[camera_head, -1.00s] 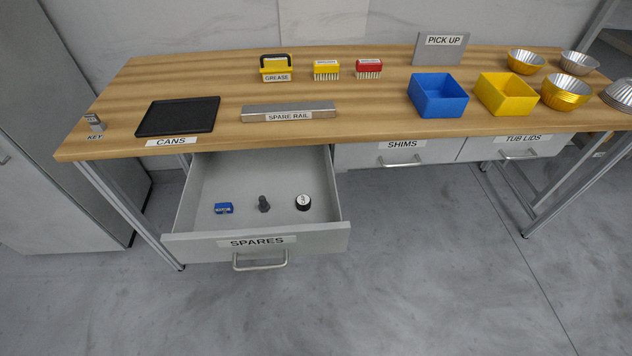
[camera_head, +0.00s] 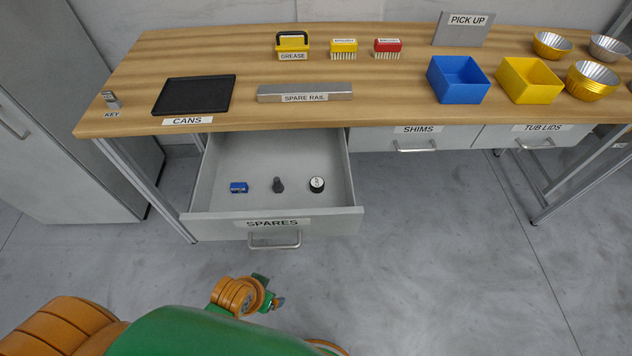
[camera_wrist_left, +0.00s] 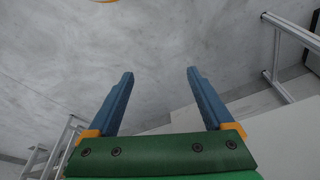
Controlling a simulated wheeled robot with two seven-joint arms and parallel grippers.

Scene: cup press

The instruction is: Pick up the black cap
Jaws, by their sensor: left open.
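My left arm comes in at the bottom of the head view. Its gripper (camera_head: 278,301) is small and partly hidden there, in front of and below the drawer. In the left wrist view the left gripper (camera_wrist_left: 158,88) has two blue fingers spread apart with nothing between them. My right gripper is in neither view.
The drawer's front wall and handle (camera_head: 274,241) stand between my left arm and the drawer's contents. The wooden tabletop (camera_head: 400,104) lies above and behind, holding a black tray (camera_head: 194,95), a spare rail (camera_head: 304,92), a blue bin (camera_head: 458,80) and a yellow bin (camera_head: 529,81).

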